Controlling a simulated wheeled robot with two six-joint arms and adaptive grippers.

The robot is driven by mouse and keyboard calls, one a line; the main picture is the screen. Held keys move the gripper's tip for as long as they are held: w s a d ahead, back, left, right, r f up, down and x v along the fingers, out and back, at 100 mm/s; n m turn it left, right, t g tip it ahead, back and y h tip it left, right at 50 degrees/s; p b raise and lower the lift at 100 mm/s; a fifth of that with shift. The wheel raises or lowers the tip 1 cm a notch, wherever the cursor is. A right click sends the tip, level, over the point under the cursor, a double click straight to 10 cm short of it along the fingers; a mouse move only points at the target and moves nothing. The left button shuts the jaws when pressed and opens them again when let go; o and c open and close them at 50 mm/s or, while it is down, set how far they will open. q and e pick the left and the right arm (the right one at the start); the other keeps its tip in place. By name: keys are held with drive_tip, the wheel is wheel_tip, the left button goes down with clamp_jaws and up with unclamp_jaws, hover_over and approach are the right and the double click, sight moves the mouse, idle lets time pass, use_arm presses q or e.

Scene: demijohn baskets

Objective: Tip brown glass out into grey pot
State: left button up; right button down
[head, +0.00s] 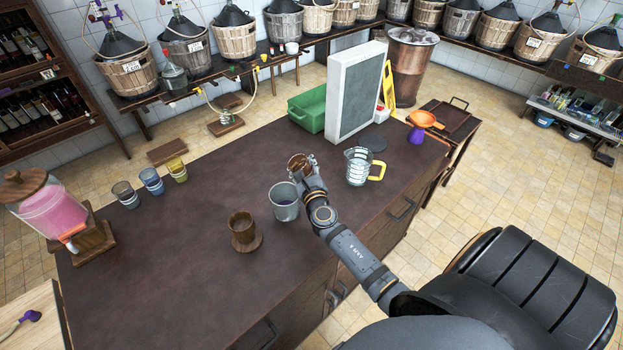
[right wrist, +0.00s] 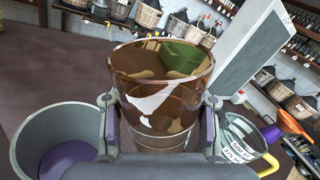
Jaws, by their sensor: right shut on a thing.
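The brown glass (head: 299,163) is transparent amber and is held in my right gripper (head: 311,180). In the right wrist view the brown glass (right wrist: 160,90) stands between the two fingers of my gripper (right wrist: 162,135), with its rim up. I cannot clearly tell what is in it. The grey pot (head: 285,207) stands on the dark counter, just below the glass in the head view. In the right wrist view the grey pot (right wrist: 30,125) is at the left, apart from the glass, with a purple patch at its bottom. My left gripper is not in view.
A wooden mug (head: 243,230) stands left of the pot. A jug with a yellow handle (head: 358,166) stands right of my gripper. A grey upright slab (head: 353,95) and green crate (head: 308,110) are behind. Three small glasses (head: 151,181) stand left. The counter's (head: 180,265) front left is clear.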

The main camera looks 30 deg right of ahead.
sight(305, 172)
drive_tip(key=shift+a+m, duration=0.1)
drive_tip(key=shift+m, duration=0.2)
drive_tip(key=shift+w+a+f+m+b, duration=0.1)
drive_tip(key=shift+a+f+m+b, duration=0.2)
drive_tip(key=shift+m+b, duration=0.5)
drive_tip(key=shift+a+m, duration=0.15)
drive_tip(key=shift+m, duration=0.65)
drive_tip(key=shift+w+a+r+m, duration=0.1)
drive_tip(key=shift+a+r+m, duration=0.1)
drive_tip(key=shift+m, duration=0.2)
drive_tip(key=shift+f+m+b, duration=0.2)
drive_tip(key=shift+m+b, duration=0.1)
drive_tip(key=shift+s+a+r+p, duration=0.1)
drive_tip(key=shift+s+r+p, duration=0.1)
drive_tip(key=shift+r+p, duration=0.1)
drive_tip(key=shift+s+a+r+p, duration=0.35)
drive_tip(key=shift+s+r+p, duration=0.1)
drive_tip(key=shift+s, duration=0.25)
drive_tip(key=shift+s+a+r+p, duration=0.3)
drive_tip(key=shift+s+r+p, duration=0.15)
drive_tip(key=shift+s, duration=0.25)
drive_tip(key=shift+s+a+r+p, duration=0.35)
drive_tip(key=shift+s+r+p, duration=0.1)
drive_tip(key=shift+s, duration=0.25)
